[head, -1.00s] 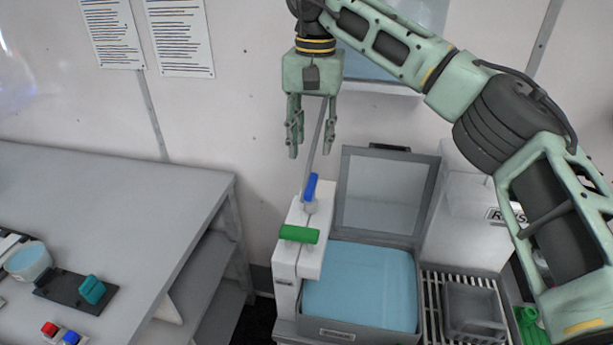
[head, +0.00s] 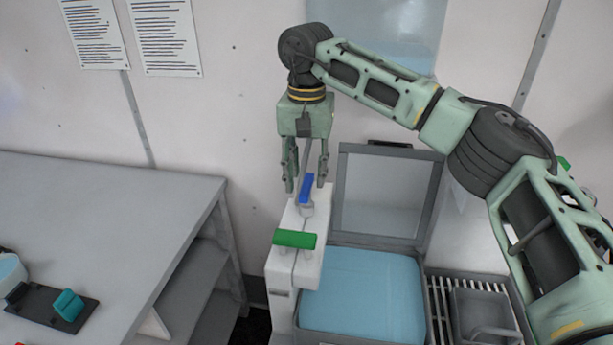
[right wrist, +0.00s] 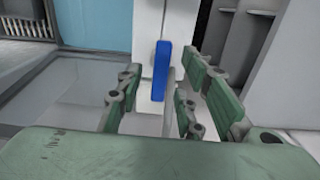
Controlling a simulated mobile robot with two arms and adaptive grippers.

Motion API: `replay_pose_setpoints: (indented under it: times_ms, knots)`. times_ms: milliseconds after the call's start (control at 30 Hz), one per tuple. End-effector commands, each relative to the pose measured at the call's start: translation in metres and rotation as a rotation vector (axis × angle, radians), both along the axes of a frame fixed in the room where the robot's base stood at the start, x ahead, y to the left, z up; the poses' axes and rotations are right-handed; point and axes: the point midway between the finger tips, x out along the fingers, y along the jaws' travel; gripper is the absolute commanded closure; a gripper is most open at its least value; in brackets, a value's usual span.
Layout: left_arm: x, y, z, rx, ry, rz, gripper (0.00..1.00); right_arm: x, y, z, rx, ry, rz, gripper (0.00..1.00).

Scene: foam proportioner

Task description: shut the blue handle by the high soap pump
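The blue handle (head: 306,188) stands on top of the white pump body (head: 282,262), behind the green handle (head: 294,240). It points roughly away from me, along the body, and a thin grey pipe rises behind it. My right gripper (head: 307,186) hangs fingers-down from above, open, with its fingers on either side of the blue handle's far end. In the right wrist view the blue handle (right wrist: 160,72) shows between the open fingers (right wrist: 160,95), and I see no clear contact. My left gripper is not in view.
A blue-filled bin (head: 365,298) with a raised lid (head: 385,200) stands right of the pump. A grey table (head: 130,215) with a teal-handled part (head: 68,305) is at left. A slatted rack with a grey tray (head: 485,312) is at right. The wall is behind.

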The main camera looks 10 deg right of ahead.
Motion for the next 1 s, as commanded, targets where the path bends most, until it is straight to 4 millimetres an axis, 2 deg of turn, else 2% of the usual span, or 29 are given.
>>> replay_pose_setpoints:
  times_ms: [200,467,867,1000]
  knots:
    - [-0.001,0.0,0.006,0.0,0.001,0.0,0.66,0.0,0.0,-0.018,-0.002,0.001,0.0,0.66]
    - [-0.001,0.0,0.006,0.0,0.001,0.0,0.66,0.0,0.0,-0.02,-0.001,-0.001,0.0,0.66]
    - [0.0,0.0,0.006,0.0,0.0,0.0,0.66,0.0,0.0,-0.02,0.0,-0.001,0.0,1.0]
    - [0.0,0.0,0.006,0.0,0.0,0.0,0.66,0.0,0.0,-0.02,0.0,-0.001,0.0,1.0]
